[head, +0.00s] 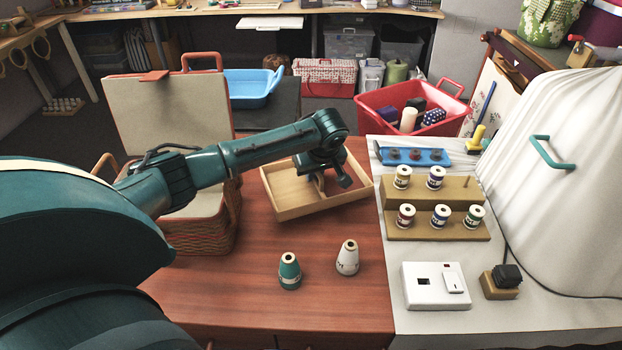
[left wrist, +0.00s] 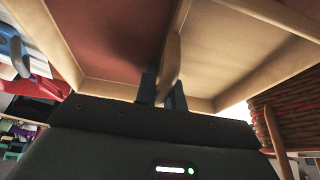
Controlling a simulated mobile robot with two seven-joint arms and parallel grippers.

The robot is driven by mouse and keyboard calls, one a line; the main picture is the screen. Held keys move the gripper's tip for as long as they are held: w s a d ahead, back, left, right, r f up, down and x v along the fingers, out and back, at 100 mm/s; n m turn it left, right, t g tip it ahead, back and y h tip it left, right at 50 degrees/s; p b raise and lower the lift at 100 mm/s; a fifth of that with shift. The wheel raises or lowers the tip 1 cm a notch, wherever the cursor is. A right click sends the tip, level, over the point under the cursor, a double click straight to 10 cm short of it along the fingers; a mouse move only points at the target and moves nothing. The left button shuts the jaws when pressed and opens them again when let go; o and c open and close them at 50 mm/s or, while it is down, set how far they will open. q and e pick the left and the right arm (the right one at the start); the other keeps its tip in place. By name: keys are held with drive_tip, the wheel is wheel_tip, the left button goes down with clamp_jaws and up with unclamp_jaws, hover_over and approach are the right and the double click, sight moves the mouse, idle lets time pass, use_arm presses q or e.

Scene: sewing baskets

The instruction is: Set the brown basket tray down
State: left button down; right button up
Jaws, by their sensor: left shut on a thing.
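The brown basket tray (head: 284,190) is a shallow light-wood tray with a raised handle across its middle. It is over the wooden table right of the wicker basket (head: 205,228), with its right corner at the edge of the white surface. My left gripper (head: 321,178) reaches over the tray from the left and is shut on its handle. The left wrist view shows the handle (left wrist: 172,58) between the fingers (left wrist: 162,92). The arm hides part of the tray. I cannot tell whether the tray's underside touches the table. My right gripper is not in view.
A teal cone spool (head: 290,272) and a white cone spool (head: 347,258) stand in front of the tray. The basket's lid (head: 165,110) stands open. Spool stands (head: 440,230) and a blue tray (head: 420,157) are at right.

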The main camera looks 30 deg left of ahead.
sight(315, 179)
use_arm(q)
drive_tip(key=shift+f, duration=1.5)
drive_tip(key=c, duration=1.5)
unclamp_jaws()
drive_tip(key=shift+f, duration=0.15)
drive_tip(key=p+v, duration=0.1)
drive_tip(key=v, duration=1.1)
drive_tip(key=shift+r, duration=0.2)
drive_tip(key=shift+a, duration=0.1)
